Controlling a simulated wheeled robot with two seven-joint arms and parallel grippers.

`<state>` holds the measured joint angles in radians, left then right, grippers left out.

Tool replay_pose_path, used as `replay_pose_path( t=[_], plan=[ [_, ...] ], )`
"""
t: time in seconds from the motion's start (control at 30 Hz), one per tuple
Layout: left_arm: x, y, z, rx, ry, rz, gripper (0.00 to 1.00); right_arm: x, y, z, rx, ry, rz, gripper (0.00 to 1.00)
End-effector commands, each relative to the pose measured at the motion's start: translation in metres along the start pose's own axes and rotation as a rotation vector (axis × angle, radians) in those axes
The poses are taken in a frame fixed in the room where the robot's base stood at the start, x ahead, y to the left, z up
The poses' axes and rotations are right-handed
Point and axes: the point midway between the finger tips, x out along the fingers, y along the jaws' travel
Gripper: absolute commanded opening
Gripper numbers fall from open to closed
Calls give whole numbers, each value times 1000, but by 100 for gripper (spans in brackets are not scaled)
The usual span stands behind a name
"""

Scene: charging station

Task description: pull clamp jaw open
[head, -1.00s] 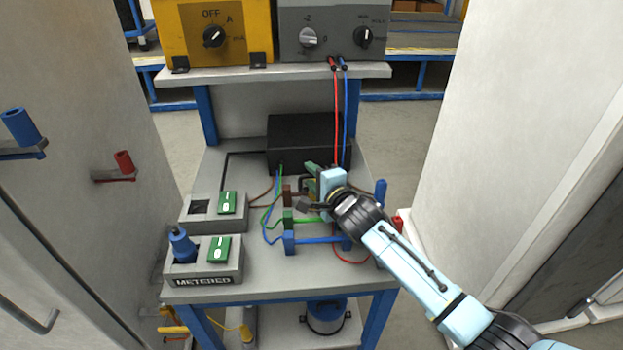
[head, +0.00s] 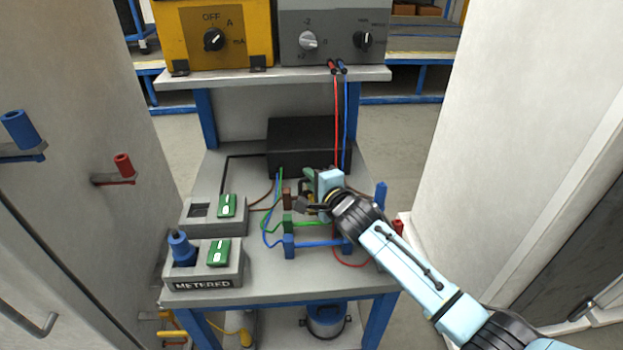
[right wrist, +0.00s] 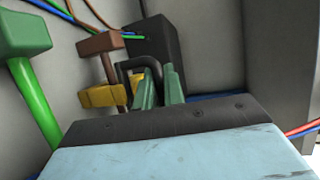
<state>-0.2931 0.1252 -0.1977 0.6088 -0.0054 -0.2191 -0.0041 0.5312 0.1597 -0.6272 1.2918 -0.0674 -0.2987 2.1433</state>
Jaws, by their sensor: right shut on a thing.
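My right gripper (head: 312,176) reaches in from the right over the bench, among the coloured wires in front of the black box. In the right wrist view its two green fingers (right wrist: 160,88) are close together, shut on a black loop-shaped piece (right wrist: 135,66), which looks like the clamp jaw. Yellow parts (right wrist: 104,96) sit beside this loop, below a brown connector (right wrist: 100,43). In the head view the gripper and wrist hide much of the clamp, so how far the jaw stands open cannot be told. My left gripper is out of view.
A black box (head: 302,138) stands behind the gripper. Green (head: 288,224) and blue (head: 289,246) connectors with wires lie in front. Grey switch boxes, one labelled METERED (head: 222,263), stand left. Red and blue leads hang from the upper shelf. White panels flank both sides.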

Motion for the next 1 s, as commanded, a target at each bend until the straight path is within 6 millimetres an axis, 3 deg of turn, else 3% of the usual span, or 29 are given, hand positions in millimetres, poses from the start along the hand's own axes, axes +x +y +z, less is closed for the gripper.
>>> replay_pose_path(
  t=[0.27, 0.6, 0.8, 1.0],
  plan=[
    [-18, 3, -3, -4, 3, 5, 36, 1, -6, 0, 17, 1, 40, 0],
    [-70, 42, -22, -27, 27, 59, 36, 8, -20, -3, 86, 1, 203, 0],
    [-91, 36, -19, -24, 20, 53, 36, 15, -26, -5, 140, 0, 327, 0],
    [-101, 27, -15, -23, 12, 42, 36, 22, -29, -8, 188, -2, 442, 0]
  ],
)
